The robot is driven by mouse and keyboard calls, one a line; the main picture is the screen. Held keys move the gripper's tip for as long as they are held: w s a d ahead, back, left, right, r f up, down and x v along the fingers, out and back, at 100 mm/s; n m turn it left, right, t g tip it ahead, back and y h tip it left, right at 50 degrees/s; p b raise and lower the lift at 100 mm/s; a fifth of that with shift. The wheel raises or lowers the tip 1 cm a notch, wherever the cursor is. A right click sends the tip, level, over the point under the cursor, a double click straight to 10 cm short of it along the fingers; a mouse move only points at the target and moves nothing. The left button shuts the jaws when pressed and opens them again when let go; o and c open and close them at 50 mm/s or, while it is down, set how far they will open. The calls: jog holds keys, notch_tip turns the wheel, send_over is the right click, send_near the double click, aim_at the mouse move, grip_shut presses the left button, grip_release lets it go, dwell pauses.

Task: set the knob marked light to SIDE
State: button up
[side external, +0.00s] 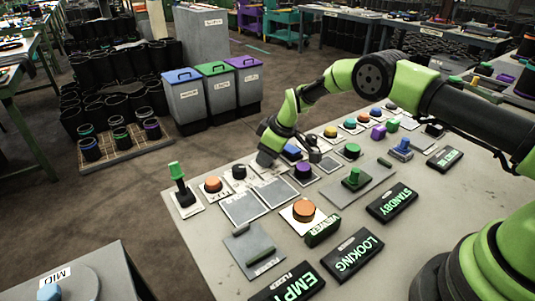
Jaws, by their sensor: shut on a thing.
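My gripper (266,158) points down at the back row of controls on the grey panel table (330,240). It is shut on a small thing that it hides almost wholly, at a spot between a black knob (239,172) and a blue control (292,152). I cannot read the label there or tell which way the held thing points. No label reading light or SIDE is legible in this view.
A green-topped lever (178,182) and an orange button (212,184) stand left of my gripper. A purple button (303,171), a larger orange button (303,210) and a green slider (355,179) are nearer. Lidded bins (185,97) stand on the floor behind.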

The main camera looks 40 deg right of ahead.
jog(key=shift+n, duration=0.6)
jog(key=o, duration=0.9)
jog(key=v, duration=1)
jog(key=shift+w+d, duration=0.1)
